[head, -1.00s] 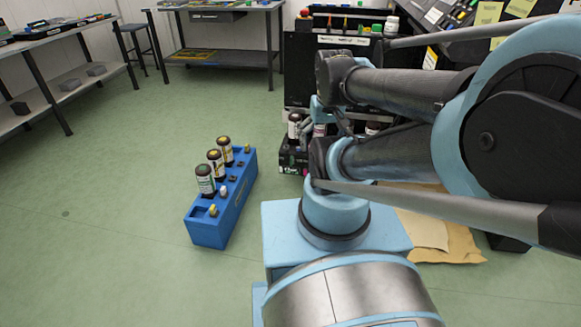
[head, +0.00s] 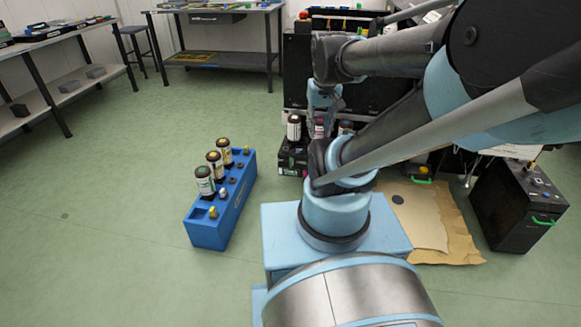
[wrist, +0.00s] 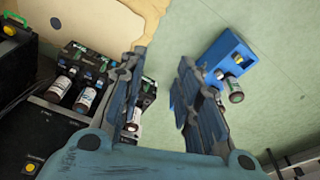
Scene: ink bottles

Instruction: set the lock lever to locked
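I cannot make out a lock lever in either view. A dark bottle station shows with ink bottles in it: its low front part (head: 287,161) is partly hidden by my arm in the head view. In the wrist view its bottle rack (wrist: 75,49) lies at the left, with dark bottles (wrist: 87,98) lined up beside it. My gripper (wrist: 161,60) has its two fingers spread, with nothing between them. The left finger overlaps the right end of the station in the picture. In the head view my gripper (head: 322,97) is above the bottles, partly hidden.
A blue rack (head: 208,232) with several bottles stands on the green floor at left. A brown paper sheet (head: 457,240) lies right of my base. A black case (head: 505,210) with a green handle stands at far right.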

